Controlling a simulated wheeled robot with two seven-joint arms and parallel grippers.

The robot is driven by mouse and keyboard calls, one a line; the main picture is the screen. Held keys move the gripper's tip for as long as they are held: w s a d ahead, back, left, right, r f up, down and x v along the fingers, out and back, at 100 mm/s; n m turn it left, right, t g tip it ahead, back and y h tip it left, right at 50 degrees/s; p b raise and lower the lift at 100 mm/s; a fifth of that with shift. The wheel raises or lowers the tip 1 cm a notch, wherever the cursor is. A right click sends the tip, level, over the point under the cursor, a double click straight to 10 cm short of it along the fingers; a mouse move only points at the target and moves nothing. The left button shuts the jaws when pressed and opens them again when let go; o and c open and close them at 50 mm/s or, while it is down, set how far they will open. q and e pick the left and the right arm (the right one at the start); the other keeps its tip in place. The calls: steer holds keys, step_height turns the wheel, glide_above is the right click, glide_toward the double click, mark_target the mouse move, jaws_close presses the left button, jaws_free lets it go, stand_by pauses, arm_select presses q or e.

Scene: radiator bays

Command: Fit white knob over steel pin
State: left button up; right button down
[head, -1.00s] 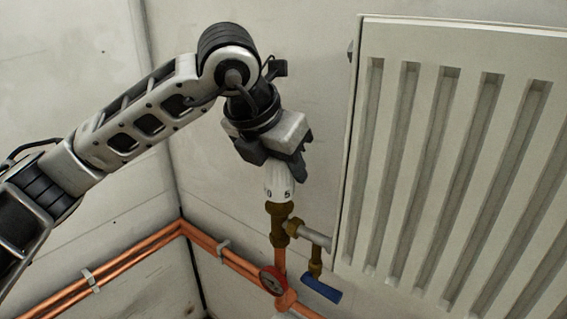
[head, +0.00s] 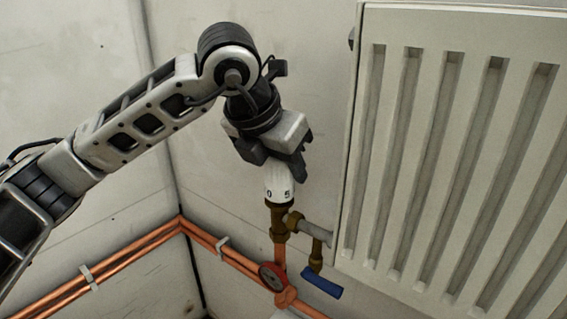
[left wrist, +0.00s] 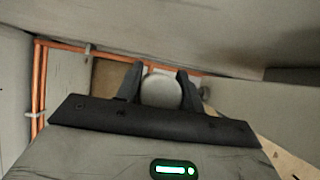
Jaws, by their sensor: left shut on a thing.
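The white knob (head: 279,185), with dark numerals near its lower rim, sits upright at the top of the brass valve body (head: 279,222). My left gripper (head: 284,168) comes down from above and is shut on the knob's upper part. In the left wrist view the round end of the knob (left wrist: 161,91) lies between the two dark fingers. The steel pin does not show; the knob and the valve top hide that spot. I cannot tell how far down the knob is seated. My right gripper is not in view.
The white ribbed radiator (head: 450,150) stands close on the right. A blue-handled tap (head: 322,285) and a red round part (head: 272,277) are below the valve. Copper pipes (head: 130,252) run along the wall.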

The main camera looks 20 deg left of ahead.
arm_select(q)
steer(key=shift+f+b, duration=0.3)
steer(key=shift+b, duration=0.15)
stand_by(0.5)
steer(key=o, duration=1.7)
steer(key=shift+r+p, duration=3)
steer(key=shift+r, duration=1.4)
